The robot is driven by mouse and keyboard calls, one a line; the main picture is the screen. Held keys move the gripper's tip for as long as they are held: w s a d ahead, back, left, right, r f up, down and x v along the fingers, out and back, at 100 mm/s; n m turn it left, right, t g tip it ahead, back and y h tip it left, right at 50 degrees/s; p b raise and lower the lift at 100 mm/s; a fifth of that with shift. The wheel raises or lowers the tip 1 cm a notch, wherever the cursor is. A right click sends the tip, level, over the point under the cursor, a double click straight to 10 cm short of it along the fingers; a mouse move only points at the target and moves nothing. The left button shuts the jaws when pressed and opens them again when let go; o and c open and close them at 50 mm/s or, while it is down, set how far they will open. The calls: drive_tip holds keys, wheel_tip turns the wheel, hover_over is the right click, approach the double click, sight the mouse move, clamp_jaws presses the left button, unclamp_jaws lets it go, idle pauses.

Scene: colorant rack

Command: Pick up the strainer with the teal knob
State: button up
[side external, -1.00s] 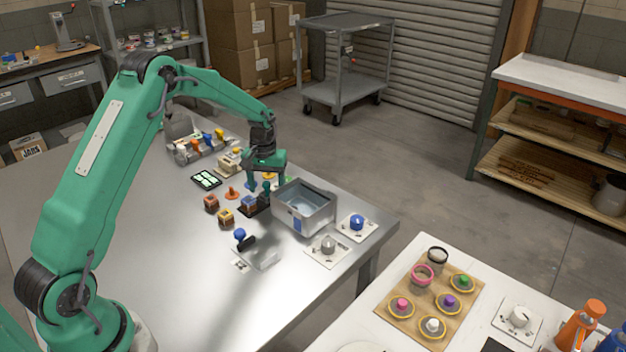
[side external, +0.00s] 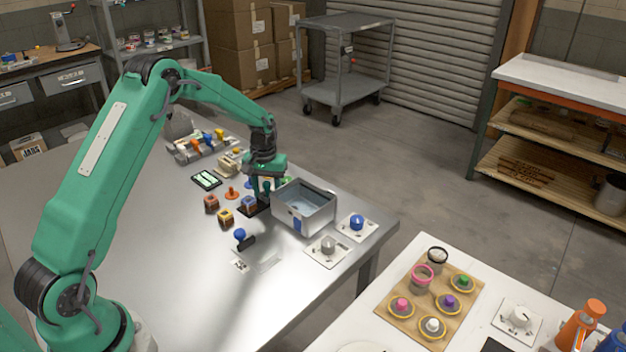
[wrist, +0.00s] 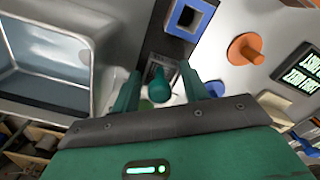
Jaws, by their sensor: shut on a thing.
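The strainer's teal knob (wrist: 158,92) stands between the two fingers of my gripper (wrist: 160,82) in the wrist view. My gripper is shut on it. The rest of the strainer is mostly hidden under the knob and fingers. In the side external view my gripper (side external: 264,190) is low over the steel table, just left of the metal basin (side external: 305,213), at the dark holder beside it. I cannot tell whether the strainer is clear of the holder.
The basin's wall is close on the right. A blue-topped square block (side external: 249,203), an orange knobbed piece (side external: 231,193) and a green-lit display (side external: 206,180) sit to the left. A blue-knobbed stamp (side external: 240,235) lies in front. The table's left front is clear.

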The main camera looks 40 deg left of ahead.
sight(267, 183)
drive_tip(key=shift+r, duration=0.1)
wheel_tip(267, 183, up, 10)
drive_tip(key=shift+f, duration=0.1)
idle(0.7)
drive_tip(key=shift+d, duration=0.15)
idle(0.3)
